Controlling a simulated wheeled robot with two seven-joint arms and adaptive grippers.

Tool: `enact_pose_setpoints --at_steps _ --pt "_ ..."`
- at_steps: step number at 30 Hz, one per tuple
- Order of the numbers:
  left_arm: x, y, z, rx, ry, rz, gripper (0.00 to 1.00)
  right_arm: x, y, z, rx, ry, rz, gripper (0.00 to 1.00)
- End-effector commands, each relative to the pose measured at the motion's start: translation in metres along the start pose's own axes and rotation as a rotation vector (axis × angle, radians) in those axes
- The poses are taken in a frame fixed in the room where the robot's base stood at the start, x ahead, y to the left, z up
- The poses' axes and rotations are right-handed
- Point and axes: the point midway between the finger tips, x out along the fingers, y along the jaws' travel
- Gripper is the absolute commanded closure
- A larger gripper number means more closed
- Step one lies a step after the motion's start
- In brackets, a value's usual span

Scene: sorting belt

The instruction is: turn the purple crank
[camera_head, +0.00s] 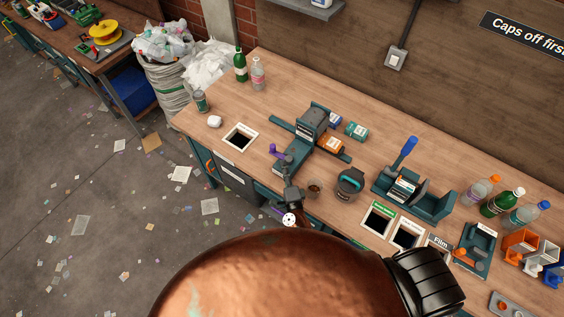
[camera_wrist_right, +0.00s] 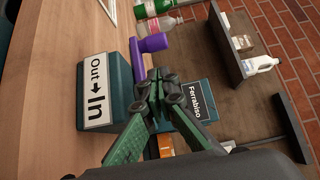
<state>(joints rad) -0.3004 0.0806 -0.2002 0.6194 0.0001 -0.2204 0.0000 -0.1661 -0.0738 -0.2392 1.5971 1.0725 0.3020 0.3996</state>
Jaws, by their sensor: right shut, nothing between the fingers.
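The purple crank (camera_head: 277,151) sticks out from the left side of a teal machine (camera_head: 312,118) on the bench. In the right wrist view the crank (camera_wrist_right: 151,44) shows as a purple bar with a round knob, beside the machine's block (camera_wrist_right: 118,72) labelled Out and In. My right gripper (camera_head: 289,184) is just in front of the crank. Its green fingers (camera_wrist_right: 163,84) are shut and empty, with the tips near the purple bar. I cannot tell whether they touch it. My left gripper is not in view.
A white-framed hole (camera_head: 257,129) lies left of the crank. Green and pink bottles (camera_head: 240,66) stand behind it. A dark round container (camera_head: 349,183) and a teal press with a blue handle (camera_head: 408,146) are to the right. Small boxes (camera_head: 356,130) stand behind the machine.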

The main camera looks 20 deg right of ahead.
Motion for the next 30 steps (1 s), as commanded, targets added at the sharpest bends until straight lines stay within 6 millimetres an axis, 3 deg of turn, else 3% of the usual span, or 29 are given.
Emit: enact_pose_setpoints --at_steps 5,13,18,30 --pt "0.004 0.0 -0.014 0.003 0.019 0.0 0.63 0.034 -0.001 0.0 0.002 0.0 -0.003 1.0" --pt "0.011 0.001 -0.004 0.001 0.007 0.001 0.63 0.073 0.0 0.001 0.001 -0.002 -0.001 1.0" --pt "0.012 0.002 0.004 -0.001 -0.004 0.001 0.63 0.083 0.0 0.002 0.002 -0.003 0.0 1.0" --pt "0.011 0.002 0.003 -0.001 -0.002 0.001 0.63 0.083 -0.001 -0.001 0.001 -0.004 0.0 1.0"
